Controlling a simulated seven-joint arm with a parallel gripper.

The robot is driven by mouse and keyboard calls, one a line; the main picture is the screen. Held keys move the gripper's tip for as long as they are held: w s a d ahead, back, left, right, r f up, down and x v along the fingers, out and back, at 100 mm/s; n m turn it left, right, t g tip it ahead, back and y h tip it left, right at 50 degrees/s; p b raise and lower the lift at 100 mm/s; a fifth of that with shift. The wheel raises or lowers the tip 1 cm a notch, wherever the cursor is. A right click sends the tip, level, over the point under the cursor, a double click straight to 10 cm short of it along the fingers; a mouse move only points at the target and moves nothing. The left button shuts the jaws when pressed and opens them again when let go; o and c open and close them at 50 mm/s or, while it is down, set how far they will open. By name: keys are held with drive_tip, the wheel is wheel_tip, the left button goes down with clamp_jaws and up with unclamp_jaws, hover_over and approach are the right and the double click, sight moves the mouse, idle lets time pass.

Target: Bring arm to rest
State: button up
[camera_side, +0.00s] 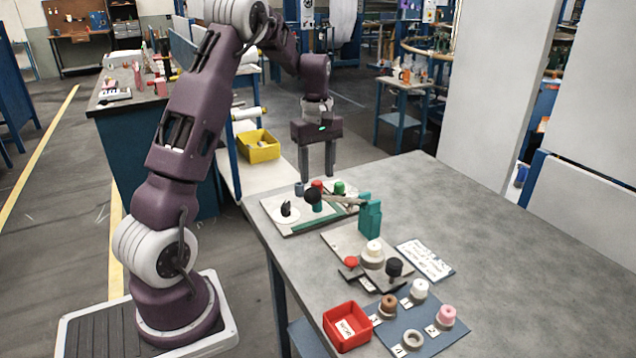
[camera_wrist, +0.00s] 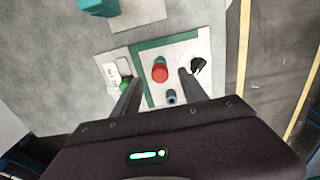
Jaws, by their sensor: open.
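My gripper (camera_side: 317,160) hangs pointing down at the table's far left edge, above the far board in the side view. Its two fingers are apart with nothing between them that I can see held. In the wrist view my gripper (camera_wrist: 157,85) frames a red knob (camera_wrist: 160,72) and a small blue-grey peg (camera_wrist: 171,97) on the board below. The grey table (camera_side: 520,240) carries the board (camera_side: 275,207), which has a green strip, a green knob (camera_side: 340,187) and a black piece (camera_side: 286,209) on a white disc.
A teal block (camera_side: 370,215) stands on a second board. A yellow bin (camera_side: 258,147) sits behind. The table's right side is clear.

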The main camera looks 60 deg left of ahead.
drive_tip(key=s+d+r+m+t, duration=0.1)
drive_tip(key=s+d+r+m, duration=0.25)
drive_tip(key=d+r, duration=0.4)
drive_tip(key=s+d+r+m+t, duration=0.25)
drive_tip(key=d+r+m, duration=0.25)
drive_tip(key=d, duration=0.5)
drive_tip(key=s+d+m+t, duration=0.1)
drive_tip(key=s+d+m, duration=0.3)
drive_tip(key=s, duration=0.4)
drive_tip(key=s+d+m+t, duration=0.1)
drive_tip(key=s+d+m, duration=0.4)
drive_tip(key=s, duration=0.3)
drive_tip(key=shift+d+f, duration=0.2)
drive_tip(key=shift+d, duration=0.15)
drive_tip(key=shift+w+m, duration=0.1)
drive_tip(key=shift+m, duration=0.15)
